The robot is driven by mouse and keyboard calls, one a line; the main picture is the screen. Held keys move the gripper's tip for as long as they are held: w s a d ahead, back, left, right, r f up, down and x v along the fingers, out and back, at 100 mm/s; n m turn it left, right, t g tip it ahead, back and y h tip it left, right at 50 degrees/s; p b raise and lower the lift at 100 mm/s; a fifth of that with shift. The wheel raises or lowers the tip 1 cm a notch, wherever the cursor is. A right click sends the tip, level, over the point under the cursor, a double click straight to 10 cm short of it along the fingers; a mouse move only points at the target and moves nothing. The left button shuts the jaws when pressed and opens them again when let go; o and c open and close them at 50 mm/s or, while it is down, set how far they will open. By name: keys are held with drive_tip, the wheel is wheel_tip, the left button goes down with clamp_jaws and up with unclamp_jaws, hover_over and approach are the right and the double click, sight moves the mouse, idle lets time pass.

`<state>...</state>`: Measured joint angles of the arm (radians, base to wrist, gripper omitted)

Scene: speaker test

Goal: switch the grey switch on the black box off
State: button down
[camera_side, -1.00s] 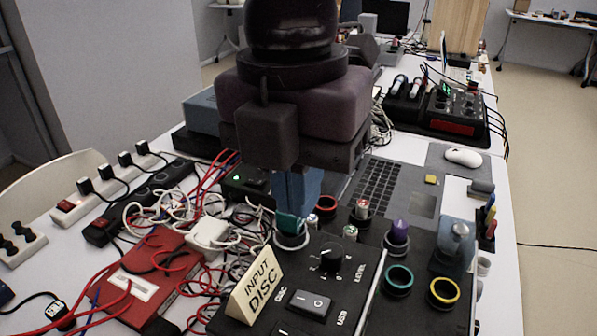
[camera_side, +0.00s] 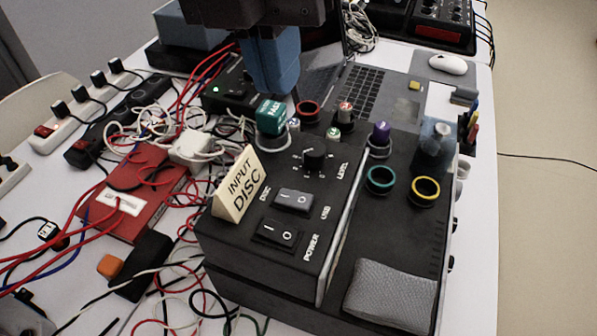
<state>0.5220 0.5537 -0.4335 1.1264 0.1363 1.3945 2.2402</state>
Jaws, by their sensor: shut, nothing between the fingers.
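The black box (camera_side: 222,238) stands at the front middle of the table. Its sloped top carries two rocker switches. The upper one looks grey (camera_side: 294,200) and sits between the printed words DISC and USB. The lower one looks darker (camera_side: 278,234), beside the word POWER. Both show I and O marks; I cannot tell for sure which side of the grey one is pressed. My gripper (camera_side: 284,94) has blue fingers, shut and empty, pointing down behind the box's far edge, near a teal knob (camera_side: 271,117). It is well apart from both switches.
A cream INPUT DISC sign (camera_side: 238,184) stands left of the switches, and a black dial (camera_side: 315,161) is behind them. A laptop (camera_side: 362,92) lies behind. Cables and a red box (camera_side: 140,190) crowd the left.

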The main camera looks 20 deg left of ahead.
sight(287, 197)
drive_tip(key=f, duration=0.4)
drive_tip(key=d+f, duration=0.1)
drive_tip(key=f, duration=0.4)
drive_tip(key=d+f, duration=0.1)
drive_tip(key=f, duration=0.4)
drive_tip(key=shift+d+f+y, duration=0.15)
drive_tip(key=shift+f+y, duration=0.05)
drive_tip(key=shift+y, duration=0.1)
drive_tip(key=shift+f, duration=0.15)
drive_tip(key=shift+a, duration=0.95)
wheel_tip(287, 197, up, 15)
drive_tip(key=shift+a+f, duration=0.2)
drive_tip(key=shift+a, duration=0.1)
